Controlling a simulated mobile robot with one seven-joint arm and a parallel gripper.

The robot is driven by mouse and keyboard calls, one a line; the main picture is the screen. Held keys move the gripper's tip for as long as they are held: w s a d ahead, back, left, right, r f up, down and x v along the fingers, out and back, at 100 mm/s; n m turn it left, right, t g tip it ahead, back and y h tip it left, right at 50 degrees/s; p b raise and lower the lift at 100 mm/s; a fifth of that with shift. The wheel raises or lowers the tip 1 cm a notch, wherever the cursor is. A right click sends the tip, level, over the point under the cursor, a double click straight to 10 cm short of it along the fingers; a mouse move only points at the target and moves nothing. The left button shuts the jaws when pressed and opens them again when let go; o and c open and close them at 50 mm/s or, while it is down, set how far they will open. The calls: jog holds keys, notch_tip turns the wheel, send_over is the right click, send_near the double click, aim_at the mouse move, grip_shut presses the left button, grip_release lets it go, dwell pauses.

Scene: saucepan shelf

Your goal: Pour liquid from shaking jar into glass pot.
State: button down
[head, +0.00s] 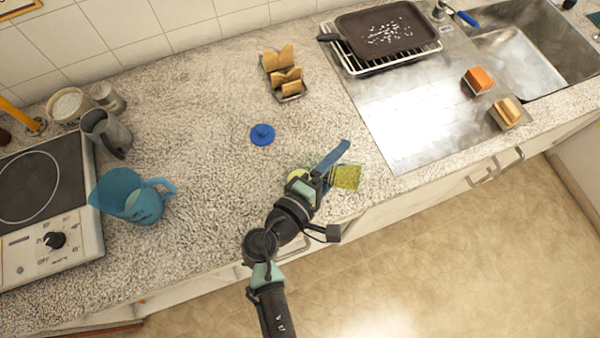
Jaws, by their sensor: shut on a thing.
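My gripper (322,180) is over the counter's front edge. It is shut on a yellow-green thing (346,177) that sticks out to its right, which I take to be the shaking jar. Its shape and any liquid in it are mostly hidden by the gripper. A long blue part (332,157) slants up beside it; I cannot tell what it belongs to. A translucent blue jug (131,197) with a handle on its right, probably the glass pot, stands on the counter at left, well apart from my gripper. Its inside is unclear.
A blue lid (262,134) lies mid-counter. Behind it is a small rack (291,96) with tan pieces. A hotplate (42,215), a grey jug (107,133) and a white-filled bowl (70,106) are at left. A pan (386,41) and sink (515,68) are at right. Counter between jug and lid is clear.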

jog(key=shift+w+a+r+n+h, duration=0.1)
jog(key=shift+a+r+n+h, duration=0.25)
jog(key=shift+r+n+h, duration=0.4)
dwell(1.1)
jog(key=shift+w+a+r+n+t+h+b, duration=0.1)
jog(key=shift+a+r+n+t+h+b, duration=0.15)
jog(key=shift+n, duration=0.45)
jog(key=shift+w+a+r+n+t+h+b, duration=0.1)
jog(key=shift+a+r+n+t+b, duration=0.2)
jog(key=shift+n, duration=0.35)
dwell(1.0)
dwell(0.7)
